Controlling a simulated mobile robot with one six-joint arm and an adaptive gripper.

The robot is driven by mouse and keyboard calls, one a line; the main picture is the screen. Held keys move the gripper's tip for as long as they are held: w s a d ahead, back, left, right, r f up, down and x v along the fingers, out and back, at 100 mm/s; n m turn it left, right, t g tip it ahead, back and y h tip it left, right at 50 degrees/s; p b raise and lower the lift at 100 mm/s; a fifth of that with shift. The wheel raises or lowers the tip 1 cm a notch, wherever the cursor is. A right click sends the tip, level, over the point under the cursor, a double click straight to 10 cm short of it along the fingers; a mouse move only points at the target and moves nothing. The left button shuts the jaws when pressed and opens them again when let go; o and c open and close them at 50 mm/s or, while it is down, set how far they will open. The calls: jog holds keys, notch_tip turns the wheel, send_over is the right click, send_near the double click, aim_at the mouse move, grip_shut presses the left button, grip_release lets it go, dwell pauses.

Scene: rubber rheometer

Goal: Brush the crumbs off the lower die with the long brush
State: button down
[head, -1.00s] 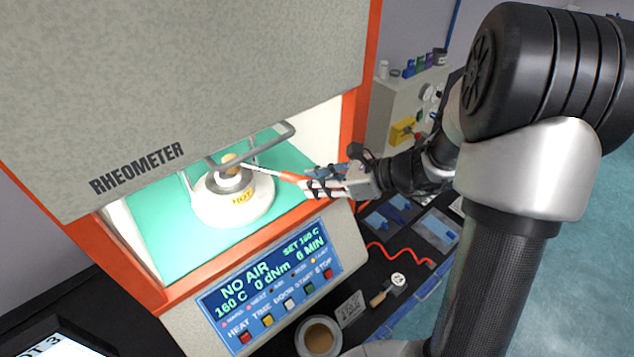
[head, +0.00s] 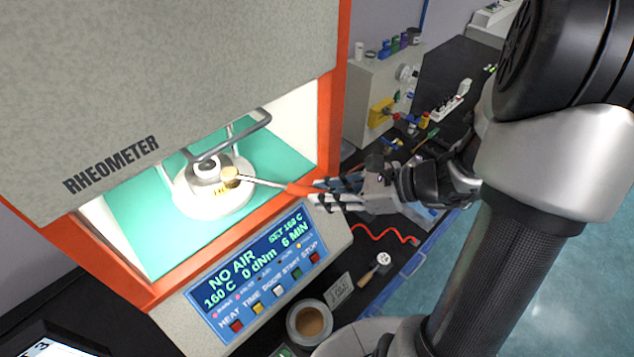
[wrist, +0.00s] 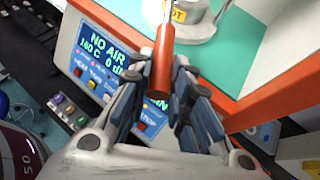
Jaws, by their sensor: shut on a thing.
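My gripper (head: 335,193) is shut on the orange handle of the long brush (head: 298,187), in front of the rheometer opening. In the wrist view the handle (wrist: 162,62) stands between the blue-grey fingers (wrist: 160,95). The brush's pale shaft reaches left into the chamber, and its tan round head (head: 231,174) is at the front right side of the lower die (head: 207,168), over the HOT label. I cannot tell whether the bristles touch the die. The die sits on a round white base (head: 200,205). No crumbs can be made out at this size.
The orange-framed rheometer has a raised grey hood above the chamber and a grey bar (head: 240,138) over the die. The control panel (head: 255,270) is below the opening. A round tin (head: 309,322) and a small wooden-handled brush (head: 375,270) lie on the black bench.

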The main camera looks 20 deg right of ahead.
jog(key=s+d+p, duration=0.1)
jog(key=s+d, duration=0.2)
jog(key=s, duration=0.6)
jog(key=shift+s+d, duration=0.15)
jog(key=shift+s, duration=0.15)
dwell(0.3)
